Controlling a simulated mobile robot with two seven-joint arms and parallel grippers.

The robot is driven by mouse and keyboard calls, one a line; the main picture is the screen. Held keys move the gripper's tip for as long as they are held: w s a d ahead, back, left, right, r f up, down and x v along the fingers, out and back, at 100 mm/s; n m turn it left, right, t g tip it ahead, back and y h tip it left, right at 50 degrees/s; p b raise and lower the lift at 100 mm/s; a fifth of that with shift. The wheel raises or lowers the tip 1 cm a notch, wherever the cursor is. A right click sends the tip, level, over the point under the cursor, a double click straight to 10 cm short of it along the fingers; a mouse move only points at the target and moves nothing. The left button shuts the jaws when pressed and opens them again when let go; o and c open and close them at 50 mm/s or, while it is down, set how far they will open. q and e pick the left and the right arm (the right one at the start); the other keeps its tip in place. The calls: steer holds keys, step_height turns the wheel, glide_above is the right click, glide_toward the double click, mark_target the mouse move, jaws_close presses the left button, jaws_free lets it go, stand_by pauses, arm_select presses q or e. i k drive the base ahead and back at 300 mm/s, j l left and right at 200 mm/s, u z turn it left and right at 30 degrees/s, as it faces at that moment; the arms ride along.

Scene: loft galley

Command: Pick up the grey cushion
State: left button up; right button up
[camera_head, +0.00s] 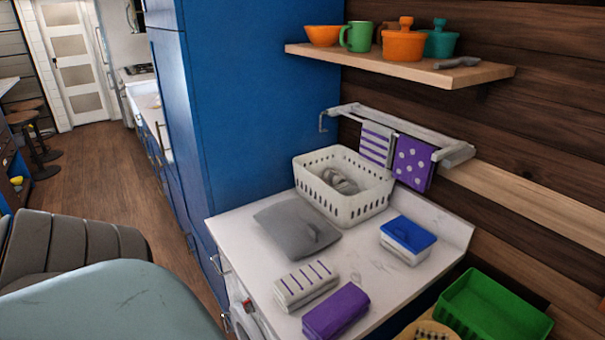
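The grey cushion (289,230) lies flat on the white countertop (238,222), near its left end and in front of the white basket. It looks like a thin, roughly square pad with a darker mark on its right half. Nothing covers it and no gripper touches it. Neither my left gripper nor my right gripper is in view.
A white perforated basket (342,203) stands behind the cushion. A blue-lidded box (406,239), a striped folded towel (305,284) and a purple towel (336,312) share the counter. A wooden shelf (400,66) and towel rack (455,154) hang above. A tall blue cabinet (255,95) stands behind.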

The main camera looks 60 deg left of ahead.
mark_target(300, 232)
steer(key=u, duration=1.7)
steer(key=i+j+u, duration=0.1)
steer(key=j, duration=0.35)
steer(key=i+j+u, duration=0.1)
steer(key=j, duration=0.3)
